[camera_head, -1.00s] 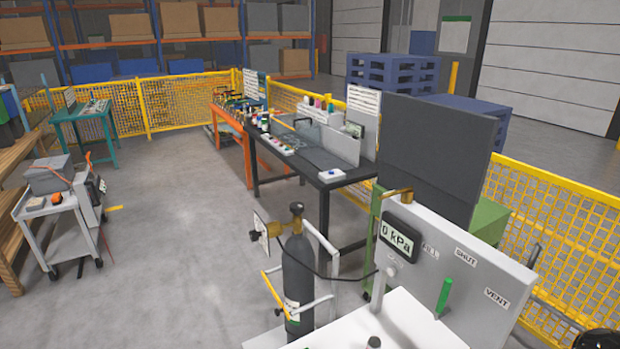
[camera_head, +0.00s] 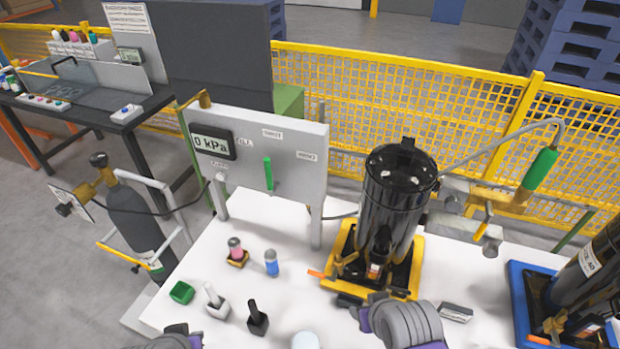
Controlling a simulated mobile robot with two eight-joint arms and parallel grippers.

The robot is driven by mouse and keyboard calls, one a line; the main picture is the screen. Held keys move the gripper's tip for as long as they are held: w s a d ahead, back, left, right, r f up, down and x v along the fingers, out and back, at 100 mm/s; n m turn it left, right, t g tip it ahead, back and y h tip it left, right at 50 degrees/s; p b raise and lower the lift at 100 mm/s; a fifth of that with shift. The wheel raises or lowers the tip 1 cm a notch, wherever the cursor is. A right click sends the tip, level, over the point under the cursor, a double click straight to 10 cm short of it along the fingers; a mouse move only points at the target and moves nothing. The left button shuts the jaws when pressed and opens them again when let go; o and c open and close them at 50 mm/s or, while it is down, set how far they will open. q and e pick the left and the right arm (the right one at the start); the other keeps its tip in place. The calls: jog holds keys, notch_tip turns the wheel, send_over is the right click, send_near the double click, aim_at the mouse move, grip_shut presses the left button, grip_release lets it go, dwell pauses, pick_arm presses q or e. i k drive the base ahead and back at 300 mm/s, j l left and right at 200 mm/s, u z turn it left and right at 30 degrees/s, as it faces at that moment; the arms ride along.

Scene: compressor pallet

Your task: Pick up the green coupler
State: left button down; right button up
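A green cylindrical piece (camera_head: 541,168), which looks like the green coupler, hangs at the upper right on the end of a curved grey hose, above a brass fitting (camera_head: 512,200). It is tilted and stands to the right of the black cylinder (camera_head: 395,205). Parts of my arms, grey and purple, show at the bottom edge, left and right of centre. I see no fingertips of either gripper, so both grippers are out of view. Nothing of mine touches the green piece.
The white table (camera_head: 210,250) carries several small pieces, including a green tray (camera_head: 181,292) and a blue-capped bottle (camera_head: 271,263). A gauge panel (camera_head: 300,165) has a green lever (camera_head: 268,173). A blue-based unit (camera_head: 517,285) stands right. A yellow fence (camera_head: 440,100) is behind.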

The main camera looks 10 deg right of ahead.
aim_at(548, 155)
jog(key=z, duration=1.85)
